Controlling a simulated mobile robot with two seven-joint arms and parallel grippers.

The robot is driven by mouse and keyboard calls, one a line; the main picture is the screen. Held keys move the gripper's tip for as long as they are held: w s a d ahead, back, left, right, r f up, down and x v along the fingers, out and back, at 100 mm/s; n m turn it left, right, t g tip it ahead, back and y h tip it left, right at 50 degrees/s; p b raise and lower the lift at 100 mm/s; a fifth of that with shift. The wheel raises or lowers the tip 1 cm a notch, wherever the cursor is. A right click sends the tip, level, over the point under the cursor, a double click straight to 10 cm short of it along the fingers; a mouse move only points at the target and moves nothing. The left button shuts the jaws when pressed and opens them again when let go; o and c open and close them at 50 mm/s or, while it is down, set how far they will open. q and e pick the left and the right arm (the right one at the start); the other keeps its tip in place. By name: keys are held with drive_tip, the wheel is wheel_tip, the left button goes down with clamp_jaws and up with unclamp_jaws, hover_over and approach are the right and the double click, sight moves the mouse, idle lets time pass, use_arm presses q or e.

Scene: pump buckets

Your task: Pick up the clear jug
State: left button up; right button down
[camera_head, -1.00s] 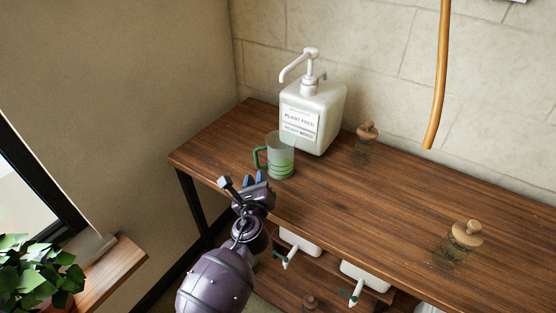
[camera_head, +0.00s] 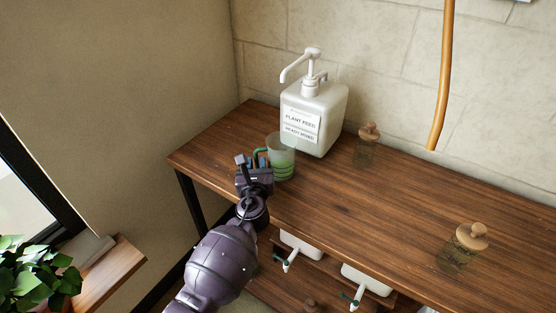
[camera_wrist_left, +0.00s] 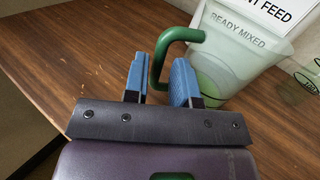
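The clear jug (camera_head: 283,158), translucent with green bands and a green handle, stands upright on the wooden bench in front of the pump bottle. In the left wrist view the jug (camera_wrist_left: 217,72) is at the upper right, with its handle (camera_wrist_left: 156,65) pointing left. My left gripper (camera_head: 257,160) is at the handle side of the jug. In the wrist view the blue fingers of the left gripper (camera_wrist_left: 160,65) are apart, with the handle appearing between them and a gap on each side. My right gripper is not in view.
A white pump bottle (camera_head: 315,115) labelled plant feed stands close behind the jug. Glass jars with wooden knobs stand on the bench (camera_head: 360,205), one near the bottle (camera_head: 365,150), one at right (camera_head: 458,253). White containers sit below. The bench middle is clear.

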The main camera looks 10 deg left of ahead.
sight(257, 162)
use_arm(q)
drive_tip(key=x, duration=0.3)
drive_tip(key=shift+w+a+f+b, duration=0.1)
drive_tip(key=shift+w+f+b, duration=0.15)
drive_tip(key=shift+f+b, duration=0.15)
drive_tip(key=shift+w+a+r, duration=0.1)
drive_tip(key=shift+w+r, duration=0.1)
drive_tip(key=shift+w, duration=0.25)
drive_tip(key=shift+c, duration=0.2)
clamp_jaws()
